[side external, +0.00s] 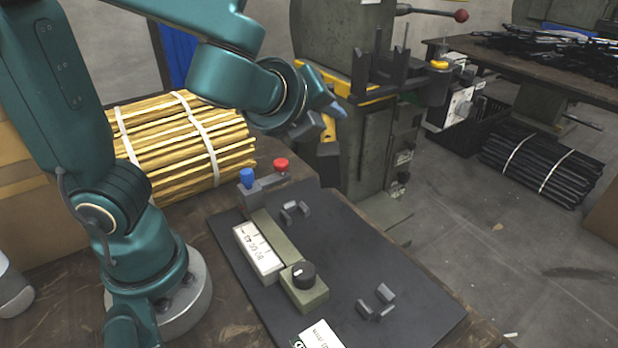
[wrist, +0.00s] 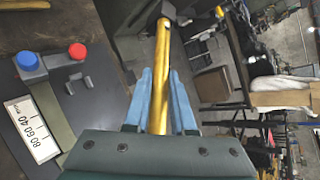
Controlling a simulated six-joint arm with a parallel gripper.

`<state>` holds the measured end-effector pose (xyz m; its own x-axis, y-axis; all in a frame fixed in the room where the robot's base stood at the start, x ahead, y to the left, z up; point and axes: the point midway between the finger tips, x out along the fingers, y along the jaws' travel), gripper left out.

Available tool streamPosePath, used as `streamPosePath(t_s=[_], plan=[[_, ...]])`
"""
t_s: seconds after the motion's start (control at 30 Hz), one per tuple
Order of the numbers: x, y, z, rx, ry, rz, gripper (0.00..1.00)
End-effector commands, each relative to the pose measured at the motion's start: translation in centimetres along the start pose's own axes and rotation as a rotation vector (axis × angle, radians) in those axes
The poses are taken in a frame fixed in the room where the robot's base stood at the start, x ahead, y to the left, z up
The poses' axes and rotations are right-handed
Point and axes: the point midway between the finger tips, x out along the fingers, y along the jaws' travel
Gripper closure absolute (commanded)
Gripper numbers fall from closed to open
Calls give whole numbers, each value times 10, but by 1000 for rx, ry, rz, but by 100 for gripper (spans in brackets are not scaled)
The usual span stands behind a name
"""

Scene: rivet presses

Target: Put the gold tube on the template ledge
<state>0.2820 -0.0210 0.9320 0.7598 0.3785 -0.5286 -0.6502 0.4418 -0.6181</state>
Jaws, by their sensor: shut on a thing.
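My gripper (side external: 335,108), with pale blue fingers, is raised in front of the green press in the side view. In the wrist view my gripper (wrist: 159,76) is shut on the gold tube (wrist: 161,85), which runs lengthwise between the fingers and out past their tips. The tube's far end is close to a dark block (wrist: 160,13); I cannot tell if they touch. In the side view the held tube is not clearly distinguishable from the press's yellow edges. I cannot tell for certain which surface is the template ledge.
A dark plate (side external: 390,285) on the bench carries small grey V-shaped rests (side external: 378,300), a ruler block (side external: 258,250) and a black knob (side external: 303,274). Blue (side external: 247,177) and red (side external: 281,164) buttons stand at its back. A gold tube bundle (side external: 185,145) lies behind. The press (side external: 345,45) stands beyond the bench.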

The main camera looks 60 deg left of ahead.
Motion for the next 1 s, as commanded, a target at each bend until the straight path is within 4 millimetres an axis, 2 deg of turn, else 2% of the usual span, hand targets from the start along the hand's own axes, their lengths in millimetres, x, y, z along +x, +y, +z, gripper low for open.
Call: streamPosePath(t_s=[0.23, 0.47, 0.77, 1.0], plan=[[31, 26, 16, -167, -251, 257, 100], [51, 48, 13, -257, -391, 420, 100], [66, 60, -8, -226, -397, 454, 100], [73, 50, -54, -219, -395, 454, 100]])
